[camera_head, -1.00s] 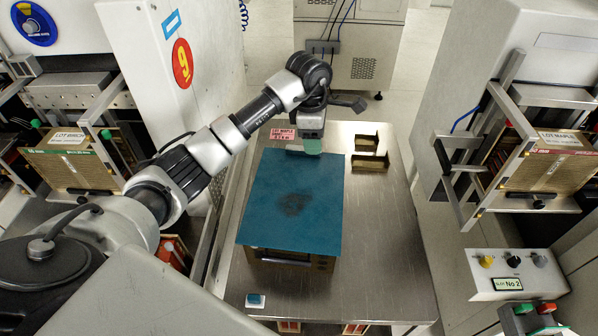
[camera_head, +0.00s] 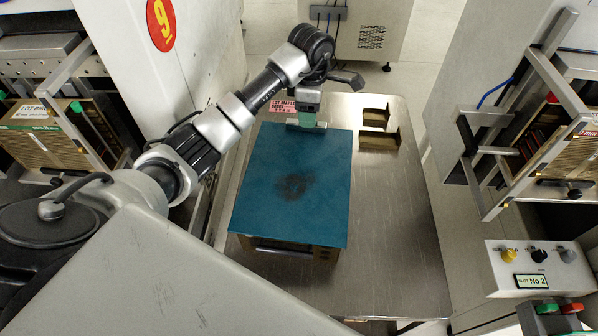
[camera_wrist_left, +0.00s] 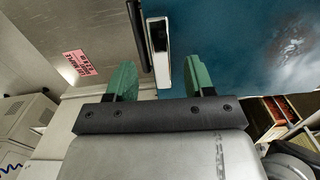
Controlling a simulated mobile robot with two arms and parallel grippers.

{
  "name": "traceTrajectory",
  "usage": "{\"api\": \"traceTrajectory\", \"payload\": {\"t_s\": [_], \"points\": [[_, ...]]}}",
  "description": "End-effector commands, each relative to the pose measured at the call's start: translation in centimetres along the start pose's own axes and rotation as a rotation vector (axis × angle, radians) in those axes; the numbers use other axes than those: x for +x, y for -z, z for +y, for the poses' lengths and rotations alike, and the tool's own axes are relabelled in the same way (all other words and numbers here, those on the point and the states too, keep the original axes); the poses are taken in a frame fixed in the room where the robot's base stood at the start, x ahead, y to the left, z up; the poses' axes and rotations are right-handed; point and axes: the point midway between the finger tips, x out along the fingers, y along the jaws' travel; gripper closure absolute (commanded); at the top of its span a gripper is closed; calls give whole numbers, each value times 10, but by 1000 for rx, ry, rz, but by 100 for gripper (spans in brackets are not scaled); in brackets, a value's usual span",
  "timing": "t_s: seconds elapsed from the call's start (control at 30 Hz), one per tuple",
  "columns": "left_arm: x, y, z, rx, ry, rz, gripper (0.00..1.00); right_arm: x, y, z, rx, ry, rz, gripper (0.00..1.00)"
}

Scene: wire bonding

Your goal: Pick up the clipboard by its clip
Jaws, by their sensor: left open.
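The clipboard is a teal board (camera_head: 285,205) with a dark smudge, lying over a brown box on the steel table in the head view. Its board (camera_wrist_left: 245,45) also fills the upper right of the left wrist view. The metal clip (camera_wrist_left: 160,50) sits at the board's edge; in the head view the clip (camera_head: 294,122) shows at the far edge, partly covered. My left gripper (camera_head: 306,122) is over that edge. In the left wrist view its green fingers (camera_wrist_left: 160,75) are open, with the clip ahead, in line with the gap between them. My right gripper is out of view.
The steel table (camera_head: 395,230) is clear to the right of the clipboard. Brown holders (camera_head: 379,137) stand at its back right, and a pink label (camera_head: 283,108) lies near the clip. A rack (camera_head: 520,150) and a control box (camera_head: 540,268) stand at the right.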

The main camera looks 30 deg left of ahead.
Motion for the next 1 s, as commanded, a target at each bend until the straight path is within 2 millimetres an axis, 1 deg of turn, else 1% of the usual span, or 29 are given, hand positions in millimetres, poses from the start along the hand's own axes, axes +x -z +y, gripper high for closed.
{"api": "traceTrajectory", "payload": {"t_s": [0.03, 0.1, 0.2, 0.5, 0.57, 0.8, 0.87, 1.0], "points": [[16, -1, -2, 0, 3, -3, 47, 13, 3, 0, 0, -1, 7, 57], [26, 0, -2, 0, 3, -2, 47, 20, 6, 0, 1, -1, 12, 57], [33, 0, -2, 0, 1, -1, 47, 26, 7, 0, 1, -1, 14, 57], [34, 1, -2, 0, 1, 0, 47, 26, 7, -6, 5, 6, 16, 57], [34, 1, -2, 0, 1, 0, 54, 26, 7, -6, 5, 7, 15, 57], [34, 1, -2, 0, 1, 0, 91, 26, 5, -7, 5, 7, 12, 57], [34, 1, -2, 0, 1, 0, 100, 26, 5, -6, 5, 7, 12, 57], [34, 1, -1, 0, 0, -1, 100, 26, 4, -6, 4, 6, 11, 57]]}}
